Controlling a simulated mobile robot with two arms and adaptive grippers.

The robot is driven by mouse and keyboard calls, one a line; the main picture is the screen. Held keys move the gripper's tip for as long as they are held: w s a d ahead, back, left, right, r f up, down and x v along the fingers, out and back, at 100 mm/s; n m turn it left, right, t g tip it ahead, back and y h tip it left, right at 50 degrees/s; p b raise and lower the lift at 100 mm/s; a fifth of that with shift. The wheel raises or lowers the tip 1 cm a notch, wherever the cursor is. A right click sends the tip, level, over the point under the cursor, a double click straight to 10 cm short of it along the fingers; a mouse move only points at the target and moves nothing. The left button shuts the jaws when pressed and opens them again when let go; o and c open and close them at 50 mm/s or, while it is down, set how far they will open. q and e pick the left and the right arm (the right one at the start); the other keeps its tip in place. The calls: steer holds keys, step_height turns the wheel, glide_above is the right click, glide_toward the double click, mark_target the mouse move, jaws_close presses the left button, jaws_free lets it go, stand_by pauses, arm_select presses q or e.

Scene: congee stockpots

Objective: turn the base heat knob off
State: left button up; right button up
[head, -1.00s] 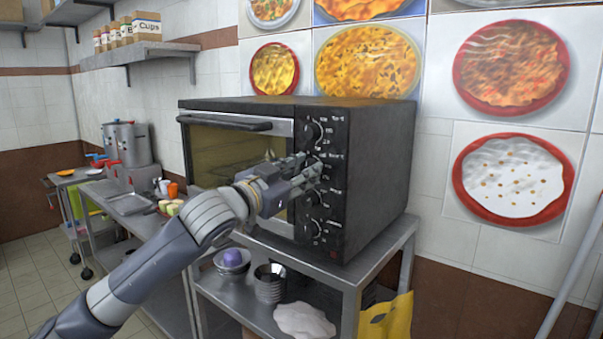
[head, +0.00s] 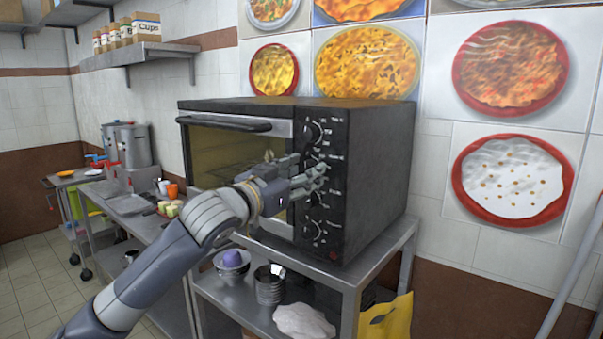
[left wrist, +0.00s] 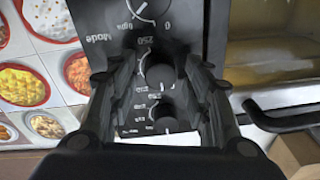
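The black oven (head: 375,165) has a column of knobs on its front panel. In the head view the top knob (head: 313,132) and the bottom knob (head: 315,231) show clearly; my left gripper (head: 316,178) partly covers the middle of the panel. In the left wrist view my left gripper (left wrist: 165,92) is open, with a finger on each side of two dark knobs, one beside the 250 mark (left wrist: 160,72) and one below it (left wrist: 165,116). I cannot read which is the base heat knob. My right gripper is out of view.
The oven stands on a metal table (head: 350,270); bowls (head: 232,262) and a white bag-like item (head: 304,320) sit on its lower shelf. The oven door handle (head: 225,123) is left of the panel. A yellow bag (head: 388,318) hangs at the right.

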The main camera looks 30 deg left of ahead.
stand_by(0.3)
arm_select(q)
steer(key=s, duration=1.2)
steer(key=shift+a+f, duration=0.2)
steer(key=shift+f, duration=0.25)
stand_by(0.3)
